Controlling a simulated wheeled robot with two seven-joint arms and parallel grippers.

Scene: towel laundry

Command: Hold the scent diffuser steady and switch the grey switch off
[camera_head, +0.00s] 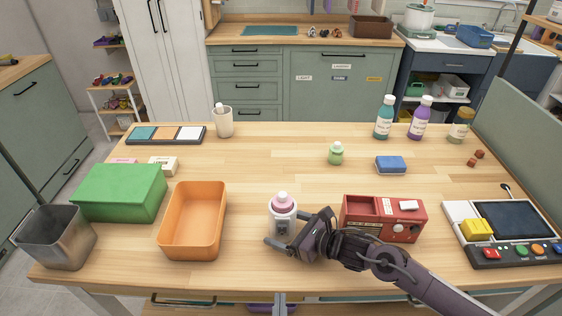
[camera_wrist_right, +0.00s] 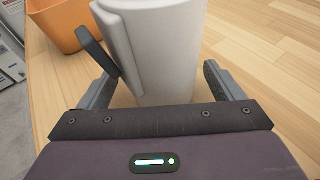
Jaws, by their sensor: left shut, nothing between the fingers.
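The scent diffuser (camera_head: 283,208) stands upright near the table's front edge, a white body with a pink and white top. In the right wrist view its pale body (camera_wrist_right: 165,45) fills the space between the fingers. A dark grey tab (camera_wrist_right: 95,50), which looks like the switch, sticks out from its side panel. My left gripper (camera_head: 279,301) seems to be the narrow grey shape at the bottom edge, shut and empty, apart from the diffuser. Most of it is cut off.
An orange bin (camera_head: 194,252) stands left of the diffuser, with a green box (camera_head: 120,192) and a metal bin (camera_head: 55,240) further left. A red box (camera_head: 383,218) stands close to my right arm. A control panel (camera_head: 510,255) is at the right.

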